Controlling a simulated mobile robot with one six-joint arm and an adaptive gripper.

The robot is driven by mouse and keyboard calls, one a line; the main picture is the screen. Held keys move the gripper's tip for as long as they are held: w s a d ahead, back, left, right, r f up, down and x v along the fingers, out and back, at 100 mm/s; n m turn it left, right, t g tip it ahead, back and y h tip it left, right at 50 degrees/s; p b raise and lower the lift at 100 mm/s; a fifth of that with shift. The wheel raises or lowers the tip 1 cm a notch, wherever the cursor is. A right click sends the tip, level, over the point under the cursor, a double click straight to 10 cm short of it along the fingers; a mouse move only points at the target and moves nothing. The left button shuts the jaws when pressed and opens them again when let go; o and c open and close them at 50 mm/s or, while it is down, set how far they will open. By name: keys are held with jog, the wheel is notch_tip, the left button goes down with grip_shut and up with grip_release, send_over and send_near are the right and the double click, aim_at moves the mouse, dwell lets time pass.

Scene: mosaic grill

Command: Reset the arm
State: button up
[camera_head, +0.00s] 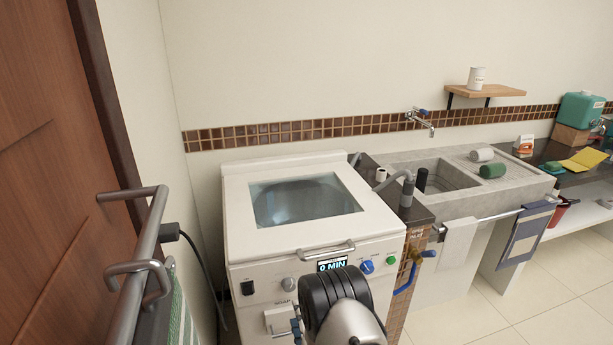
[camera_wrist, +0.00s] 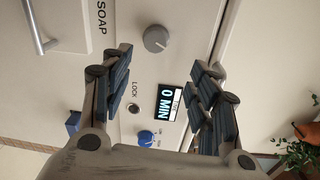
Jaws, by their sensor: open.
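My gripper (camera_wrist: 163,85) is open in the wrist view, with its blue-padded fingers apart and nothing between them. It faces the front panel of a white washing machine (camera_head: 240,225). The "0 MIN" display (camera_wrist: 170,103), a grey knob (camera_wrist: 156,38) and a blue knob (camera_wrist: 145,138) show around and between the fingers. I cannot tell whether the fingers touch the panel. In the head view my arm stands in front of the machine at the bottom middle and hides part of the panel. The machine's windowed lid (camera_head: 305,200) is shut.
A brown door with a metal handle (camera_head: 140,255) and a hanging striped cloth stands close at left. A concrete sink (camera_head: 520,190) with a faucet (camera_head: 420,122) and towel rail is at right. A wooden shelf (camera_head: 487,91) holds a white can. Tiled floor (camera_head: 515,315) is clear at lower right.

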jog(key=w+d+r+n+g+h, duration=0.1)
jog(key=w+d+r+n+g, duration=0.15)
jog(key=r, duration=0.65)
jog(key=w+d+r+n+g+h, duration=0.1)
jog(key=d+r+n+g, duration=0.15)
jog(key=r, duration=0.65)
jog(key=s+d+r+n+g+h, duration=0.1)
jog(key=s+d+r+n, duration=0.1)
jog(key=s+d+r, duration=0.3)
jog(key=s+r+n+g, duration=0.1)
jog(key=s+r+n, duration=0.2)
jog(key=s, duration=0.4)
jog(key=s+d+r+n+g+h, duration=0.1)
jog(key=s+d+r+n+g, duration=0.15)
jog(key=s, duration=0.35)
jog(key=s+d+r+n+g, duration=0.1)
jog(key=s+d+n, duration=0.1)
jog(key=s, duration=0.8)
jog(key=s+d+r+n+g, duration=0.1)
jog(key=s, duration=0.8)
jog(key=shift+s+d+n+g+h, duration=0.3)
jog(key=shift+s+d+n+g, duration=0.05)
jog(key=shift+c, duration=0.2)
